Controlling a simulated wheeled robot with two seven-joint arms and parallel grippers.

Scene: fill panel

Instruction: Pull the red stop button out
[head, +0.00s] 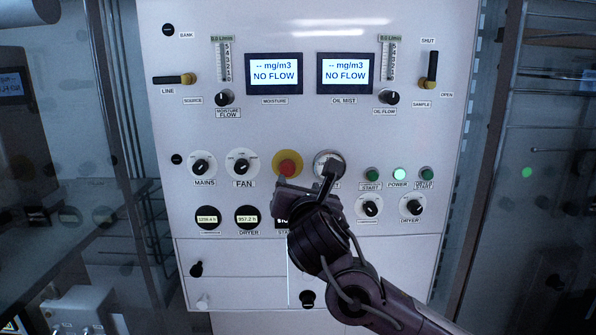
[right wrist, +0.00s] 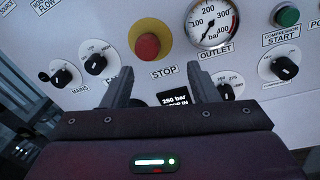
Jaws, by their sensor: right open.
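The red stop button (head: 287,167) sits on a round yellow base in the middle of the white panel. It also shows in the right wrist view (right wrist: 147,47), above the STOP label and ahead of the fingers. My right gripper (head: 303,187) is in front of the panel, just below and to the right of the button. In the right wrist view its two fingers (right wrist: 160,85) are spread apart with nothing between them. The button is apart from the fingers, up and to the left of their middle. My left gripper is not in view.
The outlet gauge (right wrist: 213,23) is right of the button and partly hidden by my gripper in the head view. The MAINS knob (head: 202,165) and FAN knob (head: 241,164) are to the left. Green buttons (head: 399,174) are to the right. Two NO FLOW screens (head: 274,73) are above.

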